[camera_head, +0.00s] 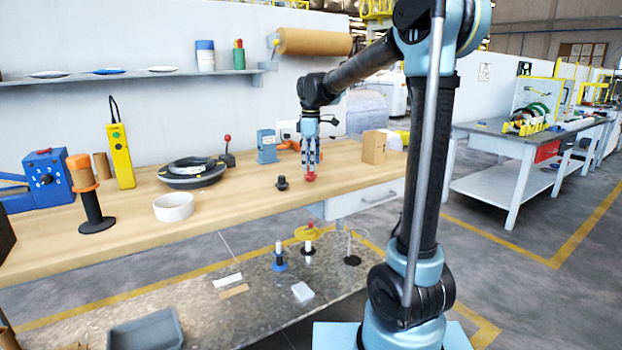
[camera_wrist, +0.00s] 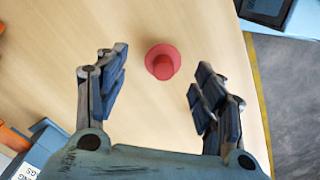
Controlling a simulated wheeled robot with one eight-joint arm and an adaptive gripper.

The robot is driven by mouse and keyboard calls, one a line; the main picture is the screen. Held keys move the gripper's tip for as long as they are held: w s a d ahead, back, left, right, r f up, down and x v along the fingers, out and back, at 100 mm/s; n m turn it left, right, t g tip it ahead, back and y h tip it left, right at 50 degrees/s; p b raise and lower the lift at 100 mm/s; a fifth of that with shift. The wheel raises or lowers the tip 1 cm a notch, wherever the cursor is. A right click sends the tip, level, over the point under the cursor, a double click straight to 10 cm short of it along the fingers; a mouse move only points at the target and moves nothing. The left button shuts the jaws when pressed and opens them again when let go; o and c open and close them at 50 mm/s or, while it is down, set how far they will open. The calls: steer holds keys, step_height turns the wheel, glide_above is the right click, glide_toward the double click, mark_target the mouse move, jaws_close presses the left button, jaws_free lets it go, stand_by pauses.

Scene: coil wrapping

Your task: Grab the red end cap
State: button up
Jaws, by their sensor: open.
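The red end cap (camera_head: 310,177) stands on the wooden bench top near its front edge. In the wrist view the red end cap (camera_wrist: 163,62) has a round flange and a narrower raised middle. My gripper (camera_head: 311,166) points down just above the cap in the head view. In the wrist view my gripper (camera_wrist: 160,88) is open, with one blue-padded finger on each side of the cap and clear gaps between. The cap lies a little beyond the line between the fingers. Nothing is held. In the head view the fingers partly overlap the cap's upper side.
A black knob-like part (camera_head: 282,183) stands on the bench left of the cap. A cardboard box (camera_head: 374,147) is to the right, and a blue device (camera_head: 267,146) stands behind. A drawer (camera_head: 365,198) hangs under the bench's front edge.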

mark_target(311, 174)
steer(key=shift+s+a+f, duration=0.1)
steer(key=shift+s+f, duration=0.05)
steer(key=shift+f, duration=1.6)
steer(key=shift+c, duration=0.4)
steer(key=c, duration=0.8)
steer(key=shift+r, duration=0.1)
